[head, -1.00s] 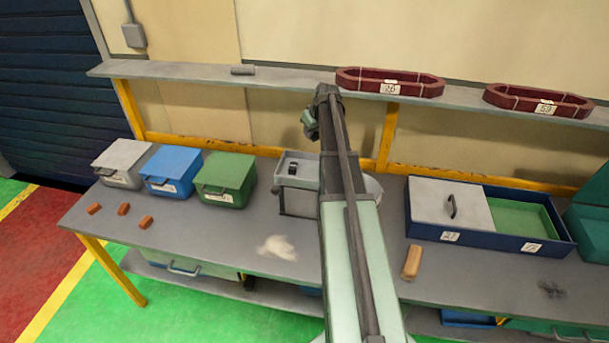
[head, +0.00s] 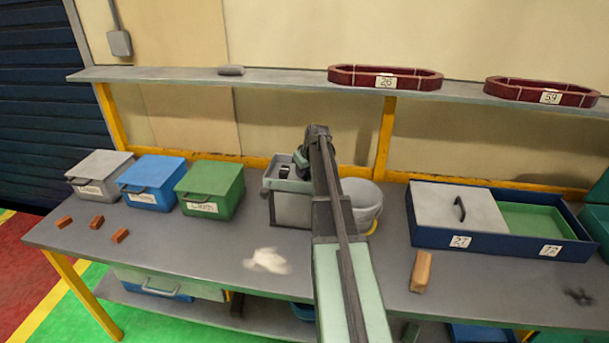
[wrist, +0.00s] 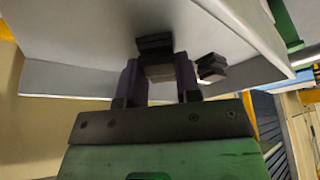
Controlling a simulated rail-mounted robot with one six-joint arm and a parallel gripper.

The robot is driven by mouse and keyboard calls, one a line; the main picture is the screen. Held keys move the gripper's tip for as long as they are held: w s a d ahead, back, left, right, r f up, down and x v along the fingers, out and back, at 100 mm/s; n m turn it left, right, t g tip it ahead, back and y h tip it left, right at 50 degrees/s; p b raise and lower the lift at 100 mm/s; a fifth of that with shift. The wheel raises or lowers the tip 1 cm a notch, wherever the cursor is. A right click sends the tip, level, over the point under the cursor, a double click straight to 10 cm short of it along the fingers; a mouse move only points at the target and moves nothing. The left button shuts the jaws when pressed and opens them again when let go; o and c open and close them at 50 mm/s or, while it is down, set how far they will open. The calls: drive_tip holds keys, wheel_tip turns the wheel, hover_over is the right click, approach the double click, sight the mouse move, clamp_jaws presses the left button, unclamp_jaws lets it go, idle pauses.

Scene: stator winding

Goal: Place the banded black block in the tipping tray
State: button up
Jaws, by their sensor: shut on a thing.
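My gripper (wrist: 157,66) is shut on a black block with a grey band (wrist: 155,44), held between its two dark fingers in the wrist view. A pale surface lies close beyond the block; I cannot tell whether they touch. A second dark, banded piece (wrist: 212,68) shows just right of the fingers. In the head view, the grey tipping tray (head: 290,187) sits on a box at the middle of the bench, with a small black piece (head: 284,172) at its left part. My arm covers the tray's right side and hides my fingers.
A white bucket (head: 362,204) stands right of the tray. A green lidded box (head: 211,190) stands to its left, beside blue and grey ones. A blue case (head: 480,247) and an orange block (head: 421,272) are at the right. A shelf (head: 280,80) runs above.

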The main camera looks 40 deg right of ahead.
drive_tip(key=shift+f, duration=0.1)
drive_tip(key=o, duration=0.9)
drive_tip(key=shift+r, duration=0.25)
drive_tip(key=p+v, duration=1.1)
drive_tip(key=shift+s+r, duration=0.1)
drive_tip(key=shift+r, duration=0.3)
